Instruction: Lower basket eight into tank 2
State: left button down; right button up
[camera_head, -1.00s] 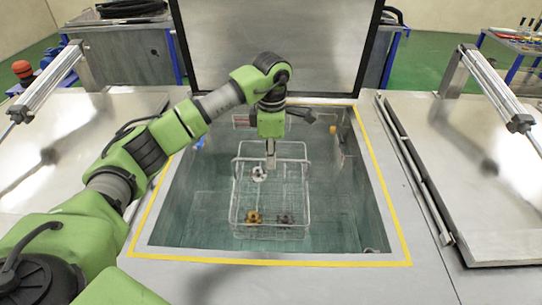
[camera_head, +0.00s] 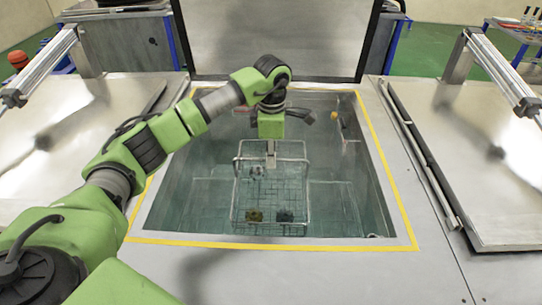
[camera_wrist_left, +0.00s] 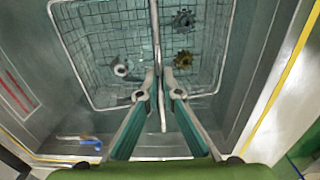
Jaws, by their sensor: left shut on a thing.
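The wire basket (camera_head: 236,200) hangs upright inside the open middle tank (camera_head: 180,208), which has a yellow border. Its lower part looks under the greenish water and its upper rim shows above it. My left gripper (camera_head: 271,160) reaches down into the tank, shut on the basket's central handle; the wrist view shows its fingers (camera_wrist_left: 158,72) closed there. In the basket lie a pale ring-shaped part (camera_head: 257,170), a brass gear (camera_head: 254,216) and a dark gear (camera_head: 285,217). No label for the basket or tank is readable. My right gripper is not in view.
The middle tank's lid (camera_head: 275,40) stands raised behind the opening. Closed metal lids lie at the left (camera_head: 50,125) and right (camera_head: 480,150), each with a cylinder above. Water surrounds the basket, with free room to the tank walls.

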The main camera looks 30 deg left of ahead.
pick_arm(q)
jog(key=shift+f+b, duration=1.9)
jog(key=shift+f, duration=1)
jog(key=shift+f+b, duration=0.55)
jog(key=shift+f, duration=0.25)
jog(key=shift+s+d+f+b, duration=0.2)
jog(key=shift+s+f+b, duration=0.15)
jog(key=shift+f, duration=0.15)
jog(key=c, duration=2.2)
grip_release()
jog(key=shift+w+f, duration=0.1)
jog(key=shift+w, duration=0.05)
jog(key=shift+o, duration=0.2)
notch_tip(320, 180, up, 12)
jog(key=shift+w, duration=0.1)
notch_tip(320, 180, up, 12)
jog(key=p, duration=0.9)
